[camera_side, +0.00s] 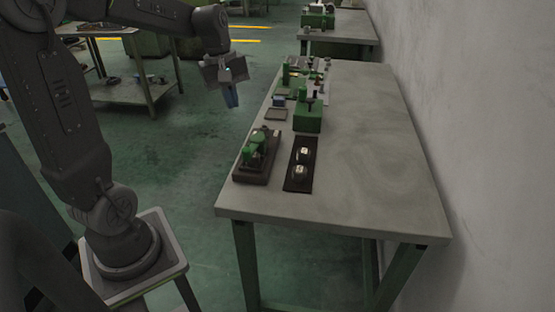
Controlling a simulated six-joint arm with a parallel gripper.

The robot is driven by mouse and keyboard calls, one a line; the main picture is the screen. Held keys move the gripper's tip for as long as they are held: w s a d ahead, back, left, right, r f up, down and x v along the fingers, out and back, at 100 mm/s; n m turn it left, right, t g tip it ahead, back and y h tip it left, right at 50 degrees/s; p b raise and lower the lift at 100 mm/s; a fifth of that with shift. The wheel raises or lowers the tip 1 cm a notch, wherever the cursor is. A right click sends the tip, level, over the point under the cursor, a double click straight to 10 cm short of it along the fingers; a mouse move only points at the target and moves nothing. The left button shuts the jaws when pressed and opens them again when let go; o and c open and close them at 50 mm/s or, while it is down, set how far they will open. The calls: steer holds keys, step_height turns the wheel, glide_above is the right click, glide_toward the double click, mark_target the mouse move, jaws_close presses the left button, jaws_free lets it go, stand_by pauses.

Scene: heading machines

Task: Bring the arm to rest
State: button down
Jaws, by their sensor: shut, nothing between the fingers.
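My gripper (231,97) hangs from my raised arm at the upper middle of the side view, fingers pointing down. It is left of the long grey table (370,135), over the green floor and apart from everything on the table. Its blue-grey fingers are together, with nothing seen between them.
Along the table's left side stand a small green machine on a dark base (257,158), a dark mat (292,184) with two round shiny parts, a green block machine (308,116) and a small tray (277,115). The table's right half is clear. A wall (470,120) borders it.

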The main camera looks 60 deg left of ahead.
steer(key=s+d+m+t, duration=0.2)
steer(key=s+d+m, duration=0.3)
steer(key=d+m, duration=0.3)
steer(key=s+d+r+m+t+y, duration=0.1)
steer(key=s+d+m+t, duration=0.1)
steer(key=s+d+m, duration=0.4)
steer(key=d+m, duration=0.1)
steer(key=d, duration=0.1)
steer(key=shift+s+d+r+m, duration=0.2)
steer(key=shift+d+r+m, duration=0.05)
steer(key=shift+d+m, duration=0.15)
stand_by(0.4)
